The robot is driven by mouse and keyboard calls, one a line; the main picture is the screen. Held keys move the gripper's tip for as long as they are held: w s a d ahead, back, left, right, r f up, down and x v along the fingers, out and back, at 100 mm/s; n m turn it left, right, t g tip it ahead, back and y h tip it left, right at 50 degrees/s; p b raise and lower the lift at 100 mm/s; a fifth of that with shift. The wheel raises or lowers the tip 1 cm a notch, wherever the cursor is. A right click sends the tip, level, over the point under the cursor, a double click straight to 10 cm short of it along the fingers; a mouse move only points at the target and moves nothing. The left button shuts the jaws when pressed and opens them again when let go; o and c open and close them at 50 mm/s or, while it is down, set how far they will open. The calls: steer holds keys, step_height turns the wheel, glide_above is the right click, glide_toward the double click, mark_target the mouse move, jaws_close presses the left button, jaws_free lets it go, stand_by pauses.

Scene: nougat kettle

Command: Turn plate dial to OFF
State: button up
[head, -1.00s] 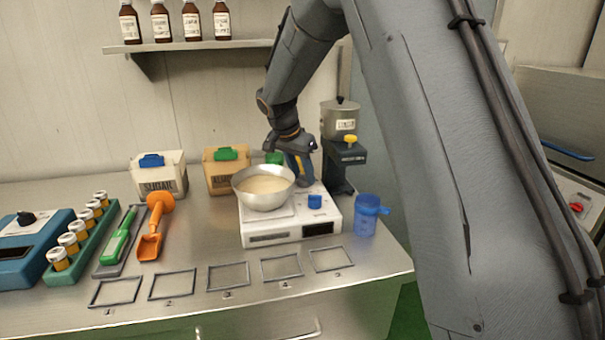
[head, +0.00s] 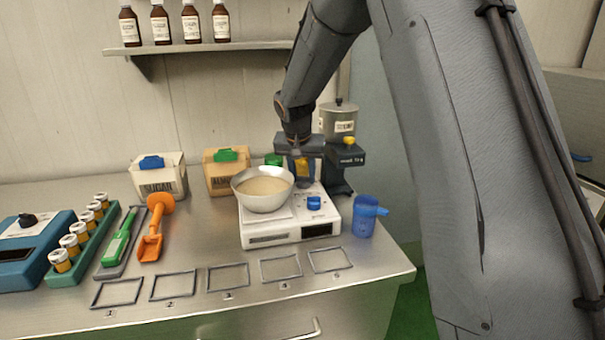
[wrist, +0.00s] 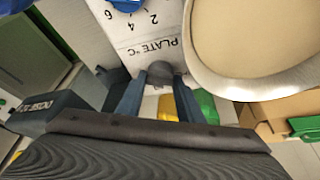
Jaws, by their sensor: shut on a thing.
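The hot plate (head: 272,237) is a white box on the steel counter, with a blue dial (head: 314,202) at its right front. In the wrist view the dial (wrist: 127,4) is cut off at the top edge, beside "2", "4", "6" and "PLATE °C"; its pointer setting cannot be read. My gripper (head: 301,180) is over the back of the plate, behind and apart from the dial. In the wrist view my gripper (wrist: 158,76) is shut on a small grey rounded piece (wrist: 160,70); what it belongs to is unclear.
A steel bowl of pale mix (head: 262,202) stands on the plate, close left of my gripper. A blue jug (head: 364,216) stands to the right. A dark dosing machine (head: 345,160) is behind right. Sugar (head: 160,180) and almond (head: 222,180) bins stand behind left.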

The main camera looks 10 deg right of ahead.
steer(key=shift+n, duration=0.3)
steer(key=o, duration=1.1)
steer(key=shift+c, duration=0.2)
steer(key=b+v, duration=0.1)
steer(key=v, duration=0.7)
